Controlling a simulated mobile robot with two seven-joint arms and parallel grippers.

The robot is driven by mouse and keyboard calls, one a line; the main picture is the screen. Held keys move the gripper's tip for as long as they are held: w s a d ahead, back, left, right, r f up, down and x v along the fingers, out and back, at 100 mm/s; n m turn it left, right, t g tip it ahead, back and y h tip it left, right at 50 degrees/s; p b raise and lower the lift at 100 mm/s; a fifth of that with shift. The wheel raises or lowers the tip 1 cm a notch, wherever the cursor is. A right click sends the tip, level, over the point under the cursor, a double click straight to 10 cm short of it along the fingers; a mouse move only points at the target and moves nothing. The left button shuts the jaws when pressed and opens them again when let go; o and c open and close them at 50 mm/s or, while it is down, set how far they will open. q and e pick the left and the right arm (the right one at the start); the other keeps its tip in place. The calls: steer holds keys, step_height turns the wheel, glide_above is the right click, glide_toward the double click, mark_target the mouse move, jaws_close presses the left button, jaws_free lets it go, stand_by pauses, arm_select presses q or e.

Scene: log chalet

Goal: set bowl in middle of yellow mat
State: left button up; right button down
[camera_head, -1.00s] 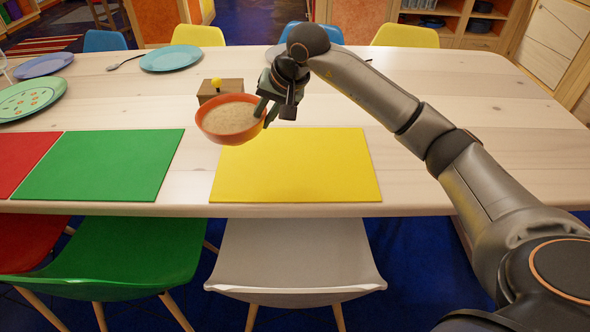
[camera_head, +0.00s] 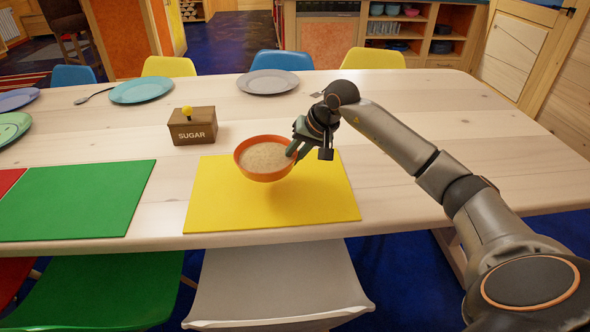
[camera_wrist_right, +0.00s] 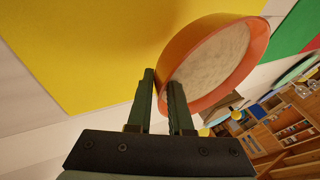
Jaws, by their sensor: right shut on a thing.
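An orange bowl (camera_head: 264,176) filled with a pale, grainy food is held above the yellow mat (camera_head: 225,212), over its upper middle part. A dark shadow lies on the mat below and to the right of it. My right gripper (camera_head: 294,146) is shut on the bowl's right rim. In the right wrist view the two fingers (camera_wrist_right: 163,92) pinch the wall of the bowl (camera_wrist_right: 187,54), with the yellow mat (camera_wrist_right: 90,45) beyond. The gap between bowl and mat looks small. My left gripper is not in view.
A wooden sugar box (camera_head: 192,126) with a yellow knob stands behind the mat, left of the bowl. A green mat (camera_head: 75,200) lies to the left. A grey plate (camera_head: 268,82) and a teal plate (camera_head: 141,90) are at the back. The table right of the mat is clear.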

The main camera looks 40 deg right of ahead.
steer(key=f, duration=0.3)
steer(key=shift+d+f, duration=0.3)
steer(key=shift+f, duration=0.1)
steer(key=c, duration=0.8)
jaws_free()
steer(key=shift+s, duration=0.1)
steer(key=shift+c, duration=0.2)
steer(key=v, duration=1.2)
